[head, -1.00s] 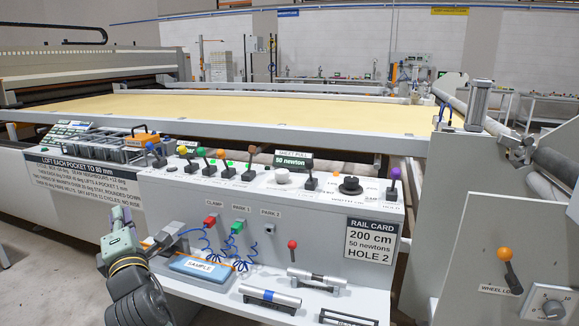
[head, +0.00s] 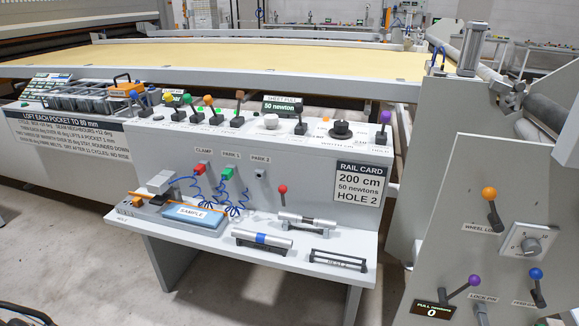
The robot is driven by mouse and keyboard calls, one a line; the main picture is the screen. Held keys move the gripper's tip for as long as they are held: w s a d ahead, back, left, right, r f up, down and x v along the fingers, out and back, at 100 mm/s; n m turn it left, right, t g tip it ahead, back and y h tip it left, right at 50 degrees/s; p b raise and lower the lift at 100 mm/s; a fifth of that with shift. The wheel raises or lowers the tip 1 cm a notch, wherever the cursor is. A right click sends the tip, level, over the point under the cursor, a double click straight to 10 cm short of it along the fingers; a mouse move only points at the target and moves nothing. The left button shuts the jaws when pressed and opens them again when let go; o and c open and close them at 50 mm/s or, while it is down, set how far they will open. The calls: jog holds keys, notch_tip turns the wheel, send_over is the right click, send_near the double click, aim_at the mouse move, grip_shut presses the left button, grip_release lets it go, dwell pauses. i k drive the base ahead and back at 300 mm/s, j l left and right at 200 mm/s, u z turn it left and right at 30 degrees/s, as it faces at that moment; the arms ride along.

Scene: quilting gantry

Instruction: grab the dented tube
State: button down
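Two silver metal tubes lie on the white shelf (head: 215,250) below the control panel. The front tube (head: 246,237) has a blue band around its middle and lies along a dark-ended holder. The rear tube (head: 292,217) lies a little behind and to the right and has a dark patch near its middle. I cannot tell from this view which tube is dented. My gripper is not in view; only a dark part, possibly of my arm, shows at the bottom left corner.
An empty black rack (head: 337,259) sits at the shelf's right front. A blue sample pad (head: 193,215), a clamp (head: 160,183) and coiled blue cables fill the shelf's left. A red-knobbed lever (head: 283,190) stands behind the tubes. A grey side panel (head: 450,220) with levers rises at right.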

aim_at(291, 217)
jog(key=i+l+z, duration=0.25)
jog(key=i, duration=0.3)
jog(key=i+z, duration=0.3)
jog(key=i, duration=0.25)
